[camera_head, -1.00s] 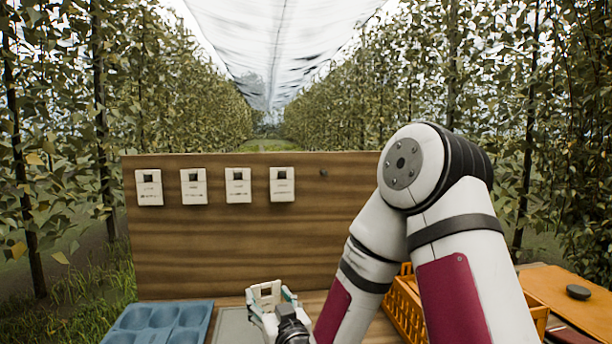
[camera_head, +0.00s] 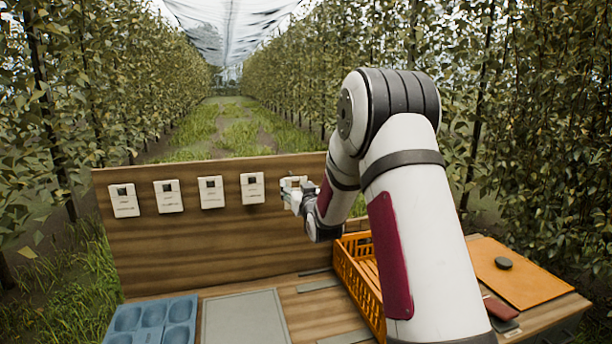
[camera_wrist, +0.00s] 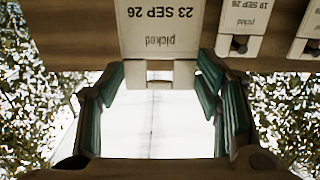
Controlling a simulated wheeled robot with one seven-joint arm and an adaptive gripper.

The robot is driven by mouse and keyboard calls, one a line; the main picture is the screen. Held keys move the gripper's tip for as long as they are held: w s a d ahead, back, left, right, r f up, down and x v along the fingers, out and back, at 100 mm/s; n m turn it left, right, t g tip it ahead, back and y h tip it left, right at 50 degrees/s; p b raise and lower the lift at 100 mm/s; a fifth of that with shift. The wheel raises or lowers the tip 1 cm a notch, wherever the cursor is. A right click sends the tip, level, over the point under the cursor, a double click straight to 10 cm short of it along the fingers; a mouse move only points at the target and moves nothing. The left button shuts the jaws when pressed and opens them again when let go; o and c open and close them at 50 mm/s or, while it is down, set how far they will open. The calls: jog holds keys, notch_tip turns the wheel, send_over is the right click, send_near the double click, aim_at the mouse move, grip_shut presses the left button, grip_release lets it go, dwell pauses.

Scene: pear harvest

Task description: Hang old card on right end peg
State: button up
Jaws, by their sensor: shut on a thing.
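My gripper (camera_head: 296,193) is raised to the right end of the row of cards on the wooden board and is shut on a white card (camera_head: 293,182). In the wrist view the held card (camera_wrist: 160,28) appears upside down, reads "23 SEP 26 picked", and has its edge between the teal-padded fingers (camera_wrist: 158,82). The right end peg is hidden behind my gripper and the card. I cannot tell whether the card is on it or only in front of it.
Several cards hang on the board, the nearest (camera_head: 252,188) just left of my gripper; it reads "19 SEP 26" in the wrist view (camera_wrist: 245,15). Below are a blue tray (camera_head: 150,318), a grey panel (camera_head: 245,318) and an orange crate (camera_head: 362,262).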

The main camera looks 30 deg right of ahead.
jog(key=b+x, duration=0.5)
jog(key=x, duration=0.3)
jog(key=shift+w+d+f, duration=0.25)
jog(key=shift+d, duration=0.25)
dwell(0.7)
dwell(0.7)
jog(key=o, duration=1)
